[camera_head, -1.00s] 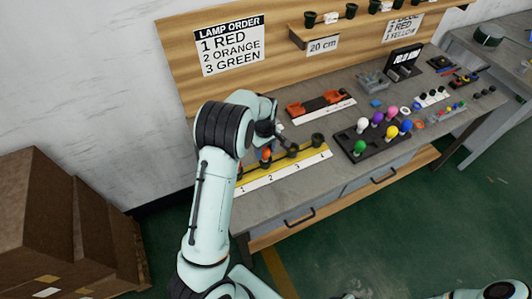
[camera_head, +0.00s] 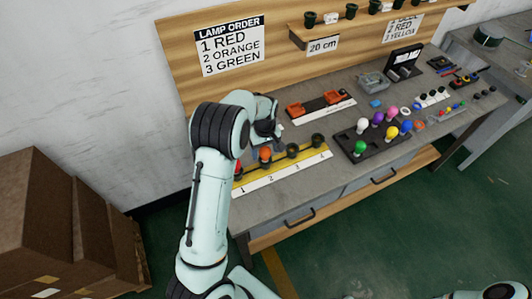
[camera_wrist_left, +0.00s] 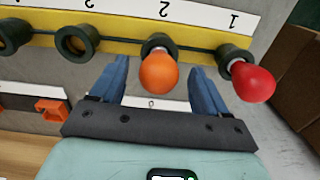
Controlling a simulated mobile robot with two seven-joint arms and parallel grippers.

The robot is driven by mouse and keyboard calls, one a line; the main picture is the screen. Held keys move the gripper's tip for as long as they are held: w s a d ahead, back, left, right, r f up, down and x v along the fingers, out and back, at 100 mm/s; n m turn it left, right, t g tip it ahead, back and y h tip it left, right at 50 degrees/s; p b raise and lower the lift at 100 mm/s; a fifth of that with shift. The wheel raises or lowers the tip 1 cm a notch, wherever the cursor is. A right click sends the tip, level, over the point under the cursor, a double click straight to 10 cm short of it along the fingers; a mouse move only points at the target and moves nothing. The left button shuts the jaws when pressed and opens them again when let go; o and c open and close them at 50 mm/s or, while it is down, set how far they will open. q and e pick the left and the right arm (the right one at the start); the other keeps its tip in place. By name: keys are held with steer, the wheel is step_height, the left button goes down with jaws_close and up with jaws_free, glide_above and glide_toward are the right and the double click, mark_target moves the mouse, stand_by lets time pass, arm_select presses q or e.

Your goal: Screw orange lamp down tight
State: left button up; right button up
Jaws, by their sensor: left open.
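The orange lamp (camera_head: 265,153) stands in the socket at position 2 of the yellow strip; it also shows in the left wrist view (camera_wrist_left: 158,73). There its bulb faces the camera, and its base enters the dark green socket (camera_wrist_left: 160,44). My left gripper (camera_wrist_left: 159,65) is open, with one blue finger on each side of the orange lamp and visible gaps to both. In the head view, my left gripper (camera_head: 272,130) is just behind the lamp, partly hidden by my arm.
A red lamp (camera_wrist_left: 253,82) sits in the socket at position 1, close beside one finger. Sockets 3 (camera_head: 292,150) and 4 (camera_head: 318,140) are empty. A black tray (camera_head: 345,147) of coloured lamps stands to the right. Orange parts (camera_head: 330,97) lie behind.

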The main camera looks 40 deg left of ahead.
arm_select(q)
step_height(320, 180, up, 13)
steer(key=shift+p, duration=0.3)
